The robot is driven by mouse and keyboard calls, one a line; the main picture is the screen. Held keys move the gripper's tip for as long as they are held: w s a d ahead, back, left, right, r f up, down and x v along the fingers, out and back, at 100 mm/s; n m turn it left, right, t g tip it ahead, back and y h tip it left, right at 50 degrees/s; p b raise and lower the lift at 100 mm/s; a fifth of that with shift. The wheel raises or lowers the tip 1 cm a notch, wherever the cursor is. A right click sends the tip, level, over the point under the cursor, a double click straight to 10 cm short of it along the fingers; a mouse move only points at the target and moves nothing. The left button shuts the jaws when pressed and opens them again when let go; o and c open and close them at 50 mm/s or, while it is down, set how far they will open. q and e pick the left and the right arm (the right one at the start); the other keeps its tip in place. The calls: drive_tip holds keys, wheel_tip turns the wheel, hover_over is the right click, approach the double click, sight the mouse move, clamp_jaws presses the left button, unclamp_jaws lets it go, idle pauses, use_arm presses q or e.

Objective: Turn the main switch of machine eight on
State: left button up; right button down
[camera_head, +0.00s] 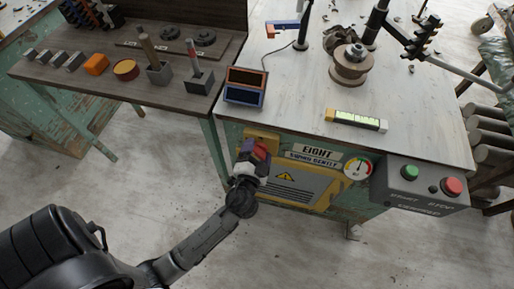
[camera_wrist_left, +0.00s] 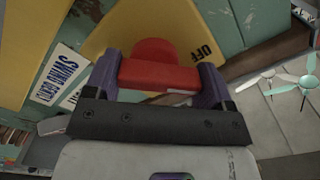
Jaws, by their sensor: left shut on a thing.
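Machine eight is marked by its EIGHT sign (camera_head: 318,150) on the bench front. Its main switch has a red handle (camera_head: 261,147) on a yellow plate (camera_head: 262,134). My left gripper (camera_head: 254,153) reaches the switch from below. In the left wrist view the purple fingers sit on both sides of the red handle (camera_wrist_left: 160,76), shut on it. The round red hub (camera_wrist_left: 153,49) shows behind the bar. An OFF mark (camera_wrist_left: 201,53) stands on the yellow plate to the right of the handle. Any ON mark is hidden or out of view. My right gripper is not in view.
A grey box with a green button (camera_head: 410,172) and a red button (camera_head: 452,186) is at the right. A round gauge (camera_head: 357,167) sits beside the sign. A yellow vented panel (camera_head: 300,183) is below. The bench top overhangs the switch; the floor in front is clear.

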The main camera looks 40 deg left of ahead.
use_arm(q)
drive_tip(key=m+p, duration=0.2)
drive_tip(key=m, duration=0.3)
drive_tip(key=shift+d+r, duration=0.1)
drive_tip(key=shift+w+m+p, duration=0.1)
drive_tip(key=shift+m+p, duration=0.6)
drive_tip(key=shift+m, duration=0.6)
drive_tip(key=shift+d+m, duration=0.1)
drive_tip(key=shift+m, duration=0.2)
drive_tip(key=o, duration=0.9)
drive_tip(key=v, duration=1.3)
drive_tip(key=shift+s+d, duration=0.2)
drive_tip(key=shift+s, duration=0.15)
